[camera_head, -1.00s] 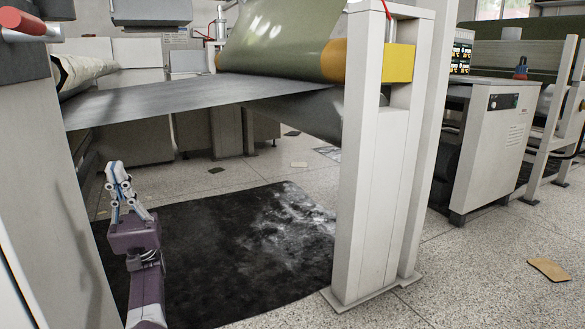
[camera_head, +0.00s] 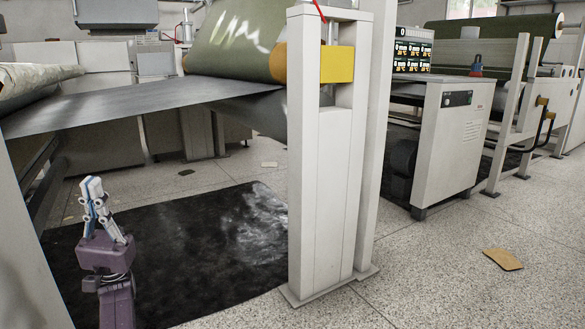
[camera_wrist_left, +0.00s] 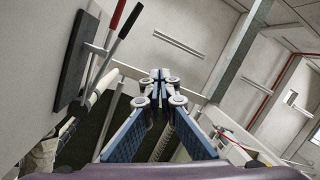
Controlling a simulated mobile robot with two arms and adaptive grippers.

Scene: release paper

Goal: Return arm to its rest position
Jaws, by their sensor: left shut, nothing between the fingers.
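My left gripper (camera_head: 92,187) shows at the lower left of the head view, pointing up on its purple wrist. Its fingers are closed together with nothing between them. It is over the black floor mat, clear of the machine frames around it. In the left wrist view the two blue-padded fingers (camera_wrist_left: 159,76) meet at their tips, with wall and ceiling beyond. My right gripper is in neither view.
A dark sheet (camera_head: 120,103) stretches from a green roll (camera_head: 232,45) above and behind my left gripper. A white post (camera_head: 325,190) stands to its right. A grey cabinet (camera_head: 448,150) stands farther right. A brown piece (camera_head: 503,259) lies on open floor at right.

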